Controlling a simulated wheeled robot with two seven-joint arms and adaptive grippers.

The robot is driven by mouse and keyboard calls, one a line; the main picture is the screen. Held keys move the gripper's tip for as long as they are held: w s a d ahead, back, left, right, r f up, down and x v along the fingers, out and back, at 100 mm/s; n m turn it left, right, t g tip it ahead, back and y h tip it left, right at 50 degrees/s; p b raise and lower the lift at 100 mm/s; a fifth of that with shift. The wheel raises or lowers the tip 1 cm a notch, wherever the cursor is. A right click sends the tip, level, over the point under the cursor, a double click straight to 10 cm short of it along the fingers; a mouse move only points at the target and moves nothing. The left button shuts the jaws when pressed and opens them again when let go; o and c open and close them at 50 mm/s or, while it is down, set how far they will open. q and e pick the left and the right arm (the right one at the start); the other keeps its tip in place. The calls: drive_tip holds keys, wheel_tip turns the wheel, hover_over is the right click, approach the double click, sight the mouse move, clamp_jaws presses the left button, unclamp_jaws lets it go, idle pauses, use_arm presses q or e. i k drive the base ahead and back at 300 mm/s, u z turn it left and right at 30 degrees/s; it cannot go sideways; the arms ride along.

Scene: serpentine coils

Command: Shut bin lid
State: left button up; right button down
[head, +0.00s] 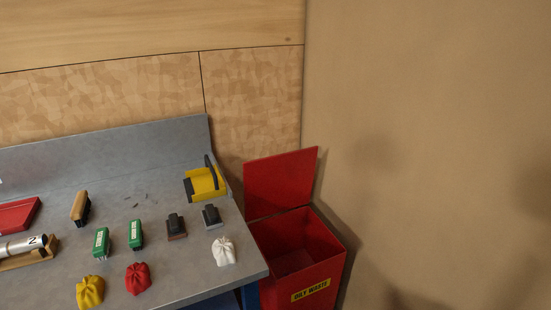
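A red bin (323,273) with a yellow "OILY WASTE" label stands on the floor at the right end of the workbench. Its red lid (281,181) is open and stands raised, leaning back at the bin's rear edge. The inside of the bin shows and looks empty, though its bottom is dark. Neither of my grippers is in the head view.
The grey workbench (240,262) stands left of the bin, close beside it. On it are a yellow tool (205,182), a white cloth (223,251), a red cloth (138,278), a yellow cloth (90,291) and several brushes and blocks. A bare wall rises at the right.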

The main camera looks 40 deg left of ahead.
sight(273, 184)
drive_tip(key=k, duration=0.95)
drive_tip(key=u, duration=0.75)
drive_tip(key=i, duration=1.35)
drive_tip(key=z, duration=0.4)
